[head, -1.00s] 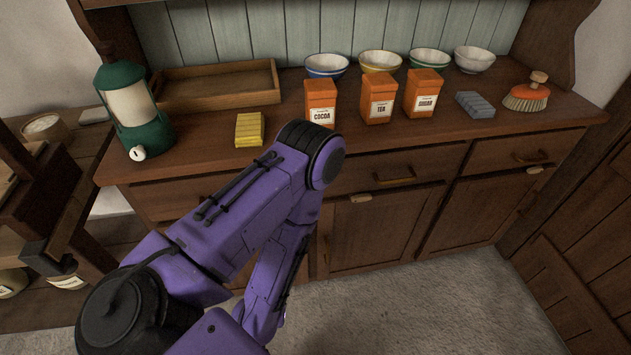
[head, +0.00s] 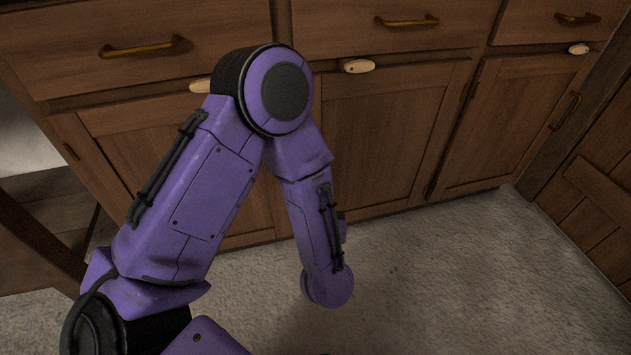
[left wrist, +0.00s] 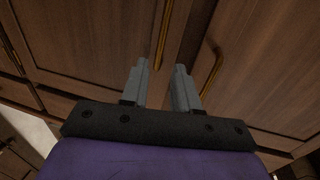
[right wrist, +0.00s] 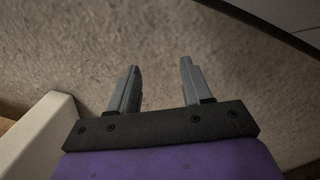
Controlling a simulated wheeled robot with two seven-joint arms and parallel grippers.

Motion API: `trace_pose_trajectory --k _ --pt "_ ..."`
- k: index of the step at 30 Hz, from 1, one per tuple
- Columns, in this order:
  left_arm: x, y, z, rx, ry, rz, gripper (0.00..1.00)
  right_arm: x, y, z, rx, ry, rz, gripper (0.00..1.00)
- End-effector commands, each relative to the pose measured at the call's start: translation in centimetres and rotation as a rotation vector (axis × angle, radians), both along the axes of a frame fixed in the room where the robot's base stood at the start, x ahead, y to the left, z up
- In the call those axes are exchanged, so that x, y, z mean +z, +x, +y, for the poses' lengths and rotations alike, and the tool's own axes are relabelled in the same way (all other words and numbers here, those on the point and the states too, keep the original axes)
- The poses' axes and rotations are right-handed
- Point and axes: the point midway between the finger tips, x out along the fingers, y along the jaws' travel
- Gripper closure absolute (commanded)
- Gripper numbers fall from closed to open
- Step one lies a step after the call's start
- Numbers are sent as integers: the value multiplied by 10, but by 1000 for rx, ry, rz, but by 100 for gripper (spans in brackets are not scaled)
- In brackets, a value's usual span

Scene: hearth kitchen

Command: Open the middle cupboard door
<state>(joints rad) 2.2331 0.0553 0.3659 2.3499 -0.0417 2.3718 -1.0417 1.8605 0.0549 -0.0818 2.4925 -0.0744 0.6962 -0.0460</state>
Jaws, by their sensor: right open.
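The middle cupboard door (head: 385,140) is closed, below a drawer, with a pale wooden catch (head: 357,67) at its top edge. My left arm covers its left part in the head view, and my left gripper is hidden there. In the left wrist view my left gripper (left wrist: 163,70) is open, its fingers pointing at the cupboard front. One upright brass handle (left wrist: 161,35) shows ahead of the fingers and a second brass handle (left wrist: 212,72) to their right. Neither is visibly gripped. My right gripper (right wrist: 160,68) is open and empty above the floor.
The left door (head: 150,150) and right door (head: 510,120) are closed, as are the drawers (head: 400,40) above. A plank door (head: 600,190) stands at the right. The grey carpet (head: 450,280) before the cupboard is clear.

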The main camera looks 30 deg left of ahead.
Motion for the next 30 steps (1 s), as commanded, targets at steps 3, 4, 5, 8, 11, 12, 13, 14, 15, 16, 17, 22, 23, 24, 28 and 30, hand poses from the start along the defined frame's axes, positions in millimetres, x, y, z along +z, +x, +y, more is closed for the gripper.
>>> trace_pose_trajectory --k 3,4,5,8,11,12,13,14,15,16,17,22,23,24,28,30 --pt "-2 20 17 7 -5 -4 70 -7 -9 -1 51 23 71 51" --pt "-3 25 22 7 -5 -4 70 -8 -12 -1 67 31 93 51" --pt "-3 31 26 7 -5 -4 70 -9 -15 -2 82 38 115 51" --pt "-3 48 40 6 -5 -3 70 -11 -25 -3 132 59 187 51" --pt "-2 62 50 3 -5 -2 70 -12 -31 -6 168 72 231 51" --pt "-1 66 53 2 -4 -2 70 -13 -32 -7 177 74 241 51" --pt "-1 68 55 1 -3 -1 70 -13 -33 -8 182 75 247 51" --pt "-1 70 56 1 -3 0 70 -13 -33 -8 186 75 251 51" --pt "0 72 58 0 -2 1 70 -13 -34 -9 191 77 256 51" --pt "0 73 58 0 -1 2 70 -12 -34 -9 194 78 259 51" --pt "0 73 59 0 -1 2 70 -12 -35 -9 194 78 261 51" --pt "1 74 59 -1 0 2 70 -11 -35 -9 196 78 261 51" --pt "1 74 59 -1 0 2 70 -12 -35 -9 195 78 261 51" --pt "1 74 59 -1 0 2 80 -12 -35 -9 195 78 261 51" --pt "1 74 59 -1 0 2 100 -12 -35 -9 195 78 260 51" --pt "1 73 59 -1 0 2 100 -12 -35 -9 195 78 260 51"
